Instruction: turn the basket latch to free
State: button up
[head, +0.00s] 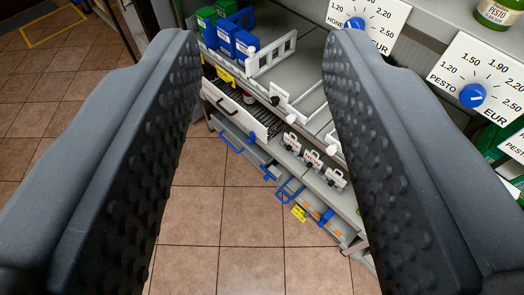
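My gripper (263,45) is open and empty, with its two dark studded fingers wide apart in the foreground. Between them, lower down and farther off, is a grey shelf unit. A row of small white latch-like plates (312,160) with dark knobs sits on a lower ledge. Below them are blue handles (290,190) and a yellow label (299,213). I cannot tell for certain which part is the basket latch or how it is turned. The fingers touch nothing in view, and the right finger hides part of the shelves.
Blue and green boxes (232,40) stand on the upper shelf by a white divider (272,54). Price dials (473,95) marked in EUR are at right, with a pesto jar (497,12) above. A white-fronted drawer (233,106) is at left. Tiled floor (195,215) is clear at lower left.

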aim_at(251, 139)
jog(key=u, duration=0.2)
jog(key=i, duration=0.8)
jog(key=z, duration=0.15)
jog(key=k, duration=1.2)
jog(key=z, duration=0.25)
jog(key=i, duration=1.7)
jog(key=u, duration=0.5)
